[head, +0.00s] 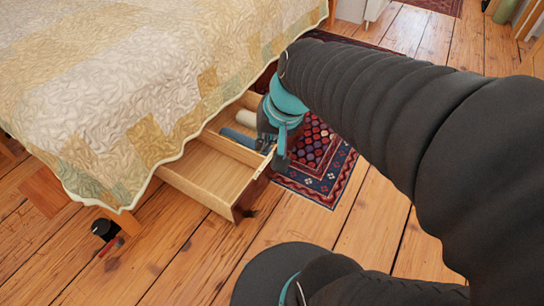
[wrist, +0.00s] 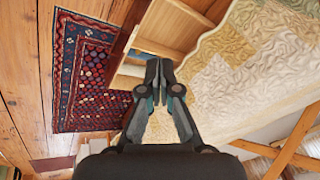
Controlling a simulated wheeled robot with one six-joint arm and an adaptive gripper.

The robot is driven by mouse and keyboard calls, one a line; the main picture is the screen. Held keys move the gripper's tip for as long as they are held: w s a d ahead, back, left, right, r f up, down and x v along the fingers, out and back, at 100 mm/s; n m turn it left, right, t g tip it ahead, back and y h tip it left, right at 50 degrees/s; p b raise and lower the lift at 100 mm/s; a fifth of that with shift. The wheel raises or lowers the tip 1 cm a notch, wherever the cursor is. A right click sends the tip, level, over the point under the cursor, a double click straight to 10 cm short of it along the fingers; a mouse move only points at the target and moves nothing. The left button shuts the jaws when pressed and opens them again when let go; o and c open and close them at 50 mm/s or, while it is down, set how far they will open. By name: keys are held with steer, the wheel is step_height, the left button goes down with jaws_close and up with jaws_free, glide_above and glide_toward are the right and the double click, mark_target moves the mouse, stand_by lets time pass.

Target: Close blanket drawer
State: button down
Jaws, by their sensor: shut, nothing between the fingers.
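The blanket drawer (head: 208,172) is a light wooden drawer pulled out from under the bed, open toward the floor. Rolled items, one blue-grey (head: 240,137) and one cream (head: 246,118), lie in its far part. My gripper (head: 270,146) is at the drawer's far front part, and the arm hides some of that end. In the wrist view my gripper (wrist: 159,62) is shut and empty, with the drawer (wrist: 172,30) just beyond its fingertips. I cannot tell whether the fingers touch the drawer front.
A patterned quilt (head: 120,75) hangs over the bed edge above the drawer. A dark red and blue rug (head: 318,165) lies on the plank floor beside the drawer. A small black object (head: 104,229) is on the floor at lower left. The floor in front of the drawer (head: 200,270) is clear.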

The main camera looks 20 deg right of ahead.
steer(key=w+d+f+m+y+b, duration=0.1)
steer(key=w+d+f+m+y, duration=0.15)
steer(key=w+f+m, duration=0.45)
steer(key=w+d+f+m+y, duration=0.2)
steer(key=w+d+f+m, duration=0.25)
steer(key=w+f, duration=0.4)
steer(key=w+d+f+m+t, duration=0.1)
steer(key=d+f+m, duration=0.3)
steer(key=f, duration=0.4)
steer(key=d+f+m+t+h, duration=0.1)
steer(key=d+f+m, duration=0.4)
steer(key=f, duration=0.2)
steer(key=w+d+f+m+t, duration=0.1)
steer(key=d+f+m, duration=0.3)
steer(key=f, duration=0.4)
steer(key=x, duration=0.4)
steer(key=w+r+x, duration=0.1)
steer(key=x, duration=0.3)
steer(key=a+b+x, duration=0.1)
steer(key=x, duration=0.2)
steer(key=shift+w+a, duration=0.15)
steer(key=shift+w, duration=0.25)
steer(key=shift+w+a, duration=0.25)
steer(key=shift+w, duration=0.2)
steer(key=shift+w, duration=0.1)
